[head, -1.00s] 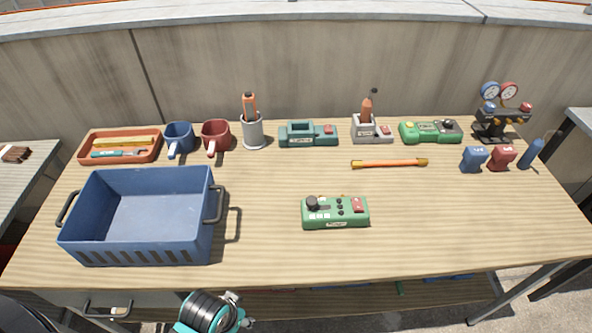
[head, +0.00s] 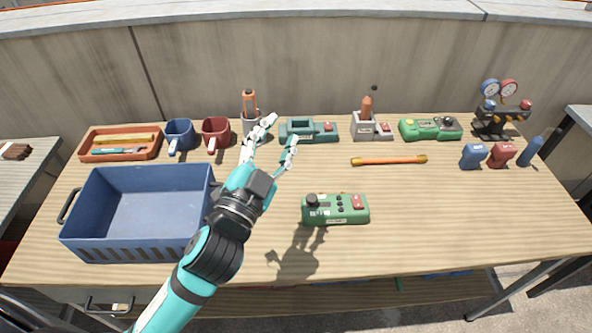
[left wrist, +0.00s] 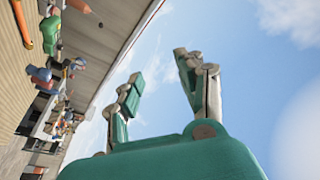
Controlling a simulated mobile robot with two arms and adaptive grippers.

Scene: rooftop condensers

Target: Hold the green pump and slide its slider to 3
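A green box-shaped unit (head: 335,209), which looks like the green pump, sits upright on the middle front of the table, with a black knob, small black controls and a red switch on top. Its slider and scale are too small to read. My left gripper (head: 279,131) is open and empty, raised above the table to the left of the unit, with its fingers pointing up and to the right, apart from it. The left wrist view shows the two spread fingers (left wrist: 158,72) against the sky. My right gripper is not in view.
A blue crate (head: 150,248) stands at left, partly behind my left arm. An orange rod (head: 390,160) lies behind the unit. Mugs, a teal device (head: 312,138), another green device (head: 430,130) and gauges (head: 499,90) line the back. The table right of the unit is clear.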

